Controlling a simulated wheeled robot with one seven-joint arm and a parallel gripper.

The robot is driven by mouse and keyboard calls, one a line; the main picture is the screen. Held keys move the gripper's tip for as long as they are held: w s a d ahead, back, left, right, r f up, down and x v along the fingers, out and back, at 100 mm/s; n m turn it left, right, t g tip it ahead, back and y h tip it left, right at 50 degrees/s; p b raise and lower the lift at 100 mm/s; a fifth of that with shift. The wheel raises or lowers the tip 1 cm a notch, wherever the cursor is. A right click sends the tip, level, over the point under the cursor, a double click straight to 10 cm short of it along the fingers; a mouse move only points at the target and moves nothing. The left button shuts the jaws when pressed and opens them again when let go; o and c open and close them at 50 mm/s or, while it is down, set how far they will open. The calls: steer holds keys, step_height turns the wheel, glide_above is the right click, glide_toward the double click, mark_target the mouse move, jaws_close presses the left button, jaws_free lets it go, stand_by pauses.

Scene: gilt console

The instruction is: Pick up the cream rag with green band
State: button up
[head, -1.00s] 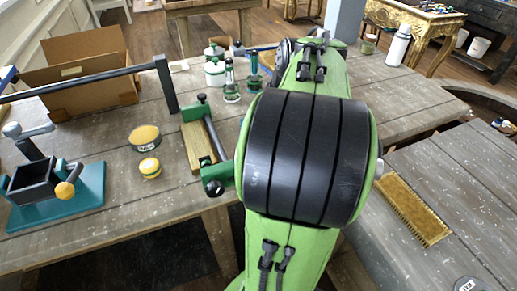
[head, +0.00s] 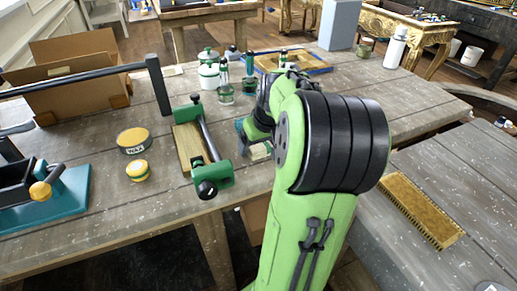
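I cannot clearly make out a cream rag with a green band in the head view. A small pale patch (head: 258,152) shows at the table's front edge, left of my green arm, beside a blue-grey piece. It is too small and too covered to tell whether it is the rag. My arm fills the middle of the view and hides part of the table. My gripper's fingers are hidden behind the arm, so I cannot see what they hold.
Left of my arm stand a green-and-black clamp (head: 205,150) on a wood block, a wax tin (head: 134,140), a small yellow-topped jar (head: 137,170) and a teal-based vise (head: 45,195). Behind are green bottles (head: 225,85) and a blue tray (head: 310,64). A brush (head: 420,210) lies on the right table.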

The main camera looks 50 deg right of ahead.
mark_target(259, 145)
steer(key=c, duration=0.7)
steer(key=shift+o, duration=0.2)
step_height(259, 145, up, 10)
steer(key=p, duration=0.4)
steer(key=shift+p, duration=0.4)
steer(key=o, duration=0.4)
steer(key=c, duration=0.3)
